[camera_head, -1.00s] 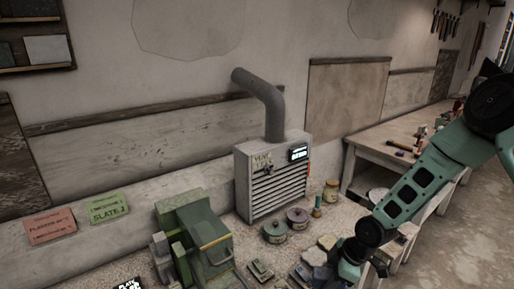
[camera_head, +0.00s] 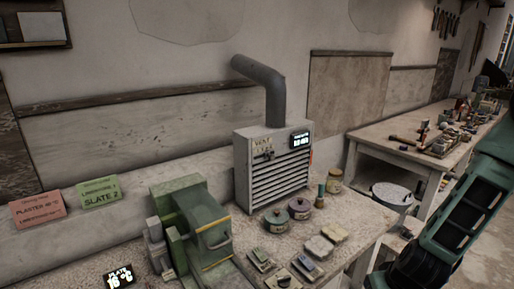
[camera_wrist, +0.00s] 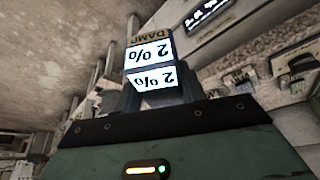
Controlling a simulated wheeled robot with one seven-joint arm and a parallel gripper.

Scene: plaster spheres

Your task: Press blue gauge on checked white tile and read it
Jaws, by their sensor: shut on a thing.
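My gripper (camera_wrist: 150,104) shows in the wrist view, shut on a dark blue gauge (camera_wrist: 131,92). The gauge's two lit white faces, upside down in this view, read "2 %", with the label "DAMP" above them. The gauge's far end is hidden, so I cannot tell whether it touches anything. In the head view my gripper is out of the picture; only my arm shows at the right edge. Pale flat tiles (camera_head: 334,232) lie on the near bench. I cannot tell which tile is the checked white one.
A grey vent unit (camera_head: 271,168) with a bent pipe stands on the near bench (camera_head: 345,208). Lidded pots (camera_head: 300,208) and a green machine (camera_head: 205,235) are beside it. Small blocks on plates (camera_head: 308,268) lie in front. A farther table (camera_head: 375,137) holds tools.

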